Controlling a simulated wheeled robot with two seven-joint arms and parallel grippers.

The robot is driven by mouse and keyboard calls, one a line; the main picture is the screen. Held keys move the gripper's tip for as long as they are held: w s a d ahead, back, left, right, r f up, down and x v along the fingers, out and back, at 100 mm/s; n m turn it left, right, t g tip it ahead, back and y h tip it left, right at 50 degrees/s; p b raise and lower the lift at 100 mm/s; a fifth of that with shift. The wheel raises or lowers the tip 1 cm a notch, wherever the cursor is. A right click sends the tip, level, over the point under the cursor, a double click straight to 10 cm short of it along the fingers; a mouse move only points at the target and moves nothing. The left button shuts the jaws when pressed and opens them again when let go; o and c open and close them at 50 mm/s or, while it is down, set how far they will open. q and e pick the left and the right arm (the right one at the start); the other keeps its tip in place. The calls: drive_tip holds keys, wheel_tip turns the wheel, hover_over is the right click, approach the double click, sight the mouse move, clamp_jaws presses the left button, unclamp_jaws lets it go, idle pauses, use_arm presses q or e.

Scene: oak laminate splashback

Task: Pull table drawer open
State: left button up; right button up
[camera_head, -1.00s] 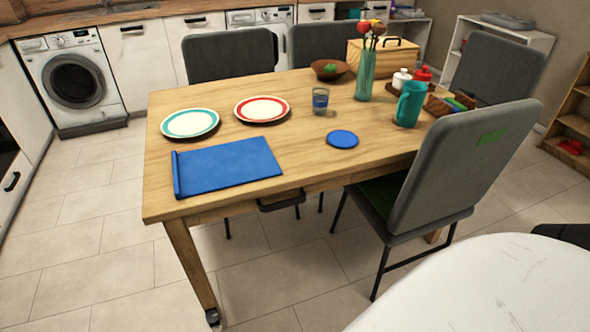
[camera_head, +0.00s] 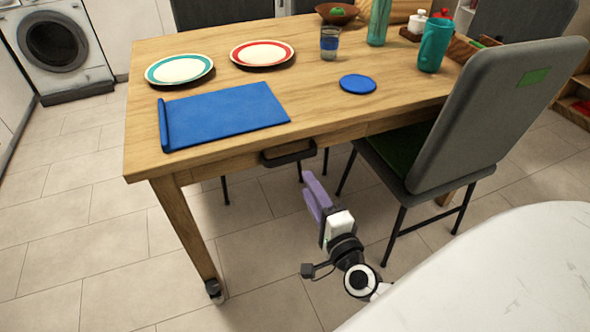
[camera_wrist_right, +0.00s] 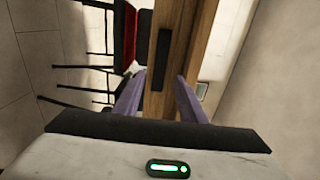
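The wooden table (camera_head: 215,104) fills the middle of the head view. Its drawer has a dark handle (camera_head: 288,153) on the front edge, and the drawer looks shut. The handle also shows in the right wrist view (camera_wrist_right: 161,60), running lengthwise between and beyond the fingers. My right gripper (camera_head: 312,188) has purple fingers and is below and in front of the handle in the head view. In the right wrist view its two fingers (camera_wrist_right: 160,95) are spread apart with nothing between them, short of the handle. My left gripper is not in view.
A grey chair (camera_head: 490,115) stands at the table's right front side. A white marble-like surface (camera_head: 500,270) fills the lower right. A blue mat (camera_head: 225,115), plates (camera_head: 180,68) and a teal mug (camera_head: 434,45) are on the table. Floor left of the table is clear.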

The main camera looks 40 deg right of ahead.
sight(292, 159)
drive_tip(key=x, duration=0.9)
drive_tip(key=shift+w, duration=0.45)
drive_tip(key=shift+r, duration=0.1)
clamp_jaws()
